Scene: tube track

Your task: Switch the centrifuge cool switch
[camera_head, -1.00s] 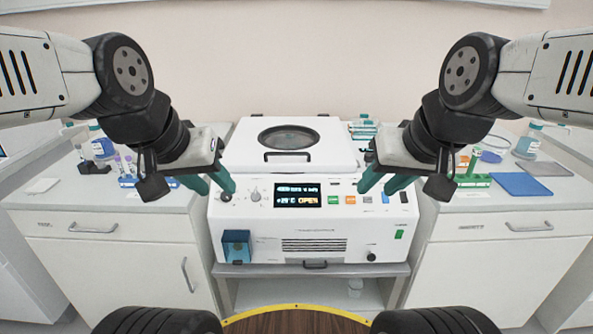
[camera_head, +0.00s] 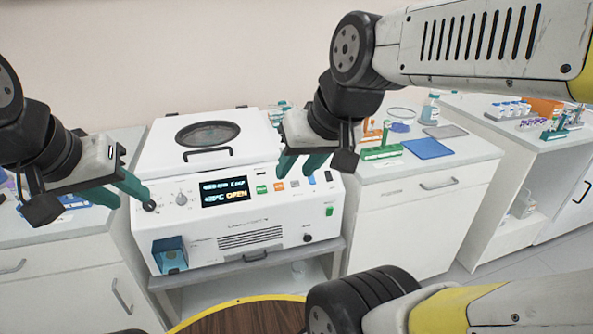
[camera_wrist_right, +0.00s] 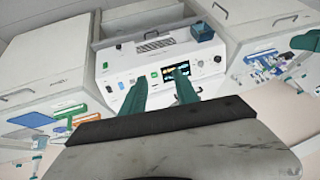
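The white centrifuge (camera_head: 285,225) stands ahead. Its front panel has a dark display (camera_head: 226,190) reading OPEN, and a knob (camera_head: 181,198). A green button (camera_head: 262,190), an orange button (camera_head: 280,187) and a blue switch (camera_head: 312,180) form a row right of the display; I cannot read which one is the cool switch. My right gripper (camera_head: 299,166) is open and empty, its teal fingers just above this row in the picture. In the right wrist view, the gripper (camera_wrist_right: 160,78) is open before the panel. My left gripper (camera_head: 132,200) is open and empty near the panel's left end.
The lid (camera_head: 205,155) with its round window is on top of the centrifuge. A counter (camera_head: 480,165) at right holds a green tube rack (camera_head: 381,153) and a blue mat (camera_head: 427,149). A blue holder (camera_head: 170,253) is on the front's lower left. My arms flank the machine.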

